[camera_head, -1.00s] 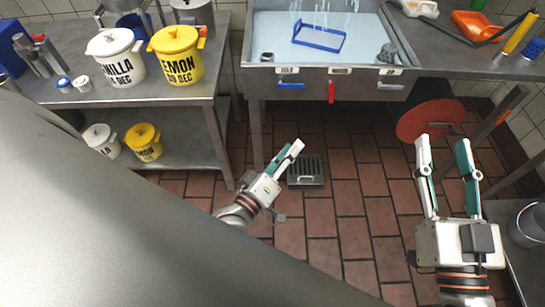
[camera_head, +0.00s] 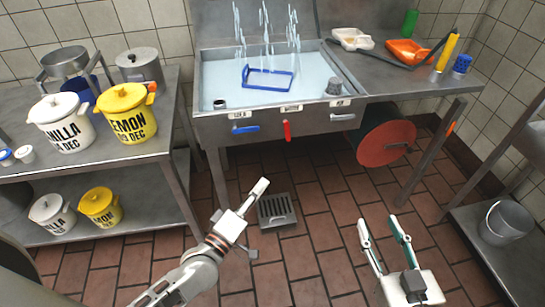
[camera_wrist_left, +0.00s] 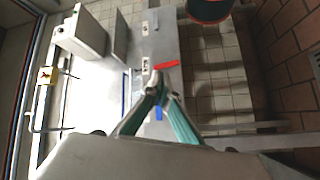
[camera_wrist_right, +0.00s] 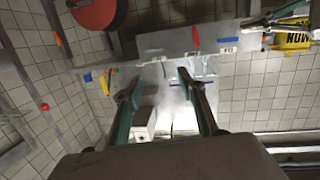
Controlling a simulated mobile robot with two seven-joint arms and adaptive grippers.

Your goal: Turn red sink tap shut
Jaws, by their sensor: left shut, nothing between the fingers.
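The red tap handle (camera_head: 287,131) hangs straight down on the sink front, between a blue handle (camera_head: 246,129) and a silver handle (camera_head: 343,117), both lying level. My left gripper (camera_head: 262,187) is shut and empty, in front of and below the red handle, apart from it. In the left wrist view the red handle (camera_wrist_left: 166,64) shows just beyond the left fingertips. My right gripper (camera_head: 377,223) is open and empty, lower and to the right of the sink. The red handle also shows in the right wrist view (camera_wrist_right: 195,34), beyond the right fingers.
Water streams fall into the sink (camera_head: 215,76), around a blue-framed item (camera_head: 268,78). A red disc (camera_head: 387,143) stands below the counter on the right. Tubs (camera_head: 126,112) stand on the left shelf unit. A bucket (camera_head: 508,222) sits at right.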

